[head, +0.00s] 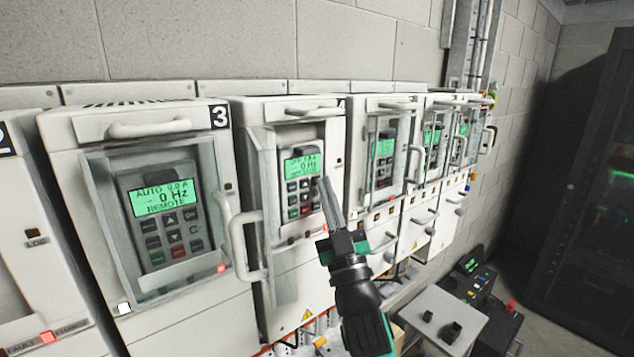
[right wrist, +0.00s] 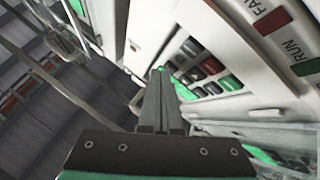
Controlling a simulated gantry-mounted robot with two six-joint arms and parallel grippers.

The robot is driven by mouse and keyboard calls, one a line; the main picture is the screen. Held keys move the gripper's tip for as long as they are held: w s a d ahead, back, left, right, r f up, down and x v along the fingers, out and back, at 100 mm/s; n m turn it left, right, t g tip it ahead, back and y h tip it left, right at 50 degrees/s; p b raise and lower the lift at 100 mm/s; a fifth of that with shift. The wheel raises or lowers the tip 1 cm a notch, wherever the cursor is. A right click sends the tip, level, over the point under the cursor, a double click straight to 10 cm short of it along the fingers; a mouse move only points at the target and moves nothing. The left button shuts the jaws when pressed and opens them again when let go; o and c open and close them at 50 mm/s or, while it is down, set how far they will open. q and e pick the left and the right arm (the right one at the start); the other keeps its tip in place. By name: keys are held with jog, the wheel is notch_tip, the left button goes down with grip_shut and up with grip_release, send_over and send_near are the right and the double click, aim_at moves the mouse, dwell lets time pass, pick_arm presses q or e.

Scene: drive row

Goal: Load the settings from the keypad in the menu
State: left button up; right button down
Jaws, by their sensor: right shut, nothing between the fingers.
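The keypad (head: 302,180) on the drive right of drive 3 shows a lit green screen (head: 302,165) reading 0 Hz, with smaller text too blurred to read. Its dark, red and green buttons show below the screen. The clear door (head: 262,200) of this drive stands open, swung to the left. My right gripper (head: 326,184) is shut and empty, its fingertips just right of the keypad buttons. In the right wrist view the fingertips (right wrist: 160,76) point at the edge of the keypad (right wrist: 208,70); I cannot tell whether they touch it. My left gripper is not in view.
Drive 3 (head: 218,117) has its door shut over a keypad reading AUTO, 0 Hz, REMOTE. The open door's handle (head: 236,245) juts out left of my right gripper. More drives (head: 384,150) continue right. A grey box (head: 435,318) stands at the lower right.

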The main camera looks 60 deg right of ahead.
jog(key=shift+w+d, duration=0.15)
jog(key=shift+w, duration=0.1)
dwell(0.5)
jog(key=shift+s+a+r, duration=0.1)
jog(key=shift+s+a, duration=0.1)
jog(key=shift+s, duration=0.25)
jog(key=shift+s+a+p, duration=0.2)
jog(key=shift+s+p, duration=0.1)
jog(key=shift+s, duration=0.05)
jog(key=shift+a, duration=0.1)
jog(key=shift+w+a+b, duration=0.3)
jog(key=shift+a+b, duration=0.15)
jog(key=shift+a, duration=0.1)
jog(key=shift+w+a+b, duration=0.3)
jog(key=shift+a+b, duration=0.1)
jog(key=shift+a, duration=0.1)
